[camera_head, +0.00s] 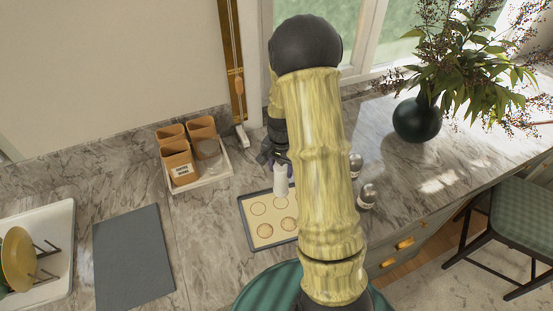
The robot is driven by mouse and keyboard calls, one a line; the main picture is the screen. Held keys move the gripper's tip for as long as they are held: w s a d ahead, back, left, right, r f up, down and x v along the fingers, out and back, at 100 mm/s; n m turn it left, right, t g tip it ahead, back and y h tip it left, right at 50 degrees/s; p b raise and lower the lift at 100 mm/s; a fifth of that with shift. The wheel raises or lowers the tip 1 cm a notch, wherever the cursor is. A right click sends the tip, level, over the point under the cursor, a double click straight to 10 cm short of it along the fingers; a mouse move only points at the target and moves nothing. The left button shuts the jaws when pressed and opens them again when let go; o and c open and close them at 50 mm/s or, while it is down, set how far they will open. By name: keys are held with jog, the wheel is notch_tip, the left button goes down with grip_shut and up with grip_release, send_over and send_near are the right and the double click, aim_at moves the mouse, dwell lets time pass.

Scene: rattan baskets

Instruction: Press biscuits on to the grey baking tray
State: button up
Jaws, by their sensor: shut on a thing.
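The grey baking tray (246,226) lies on the marble counter, with a cream surface inside its dark rim. Several round, brown-edged biscuit shapes (264,231) show on it; my arm covers its right side. My gripper (279,163) is above the tray's far part, shut on a white upright cylinder (280,182), which looks like a biscuit press. The cylinder's lower end is over or on the tray near the far biscuit shapes; I cannot tell whether it touches. My arm partly hides the fingers.
A white tray (223,178) with brown boxes and a glass jar stands left of the baking tray. Two metal-topped shakers (367,195) stand right of my arm.

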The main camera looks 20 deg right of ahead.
aim_at(281, 182)
jog(key=shift+s+r, duration=0.1)
dwell(0.3)
jog(key=shift+f+b, duration=2.2)
jog(key=shift+f, duration=0.9)
jog(key=shift+f+b, duration=0.4)
jog(key=shift+f, duration=0.15)
jog(key=shift+r+p, duration=2.7)
jog(key=shift+r, duration=0.9)
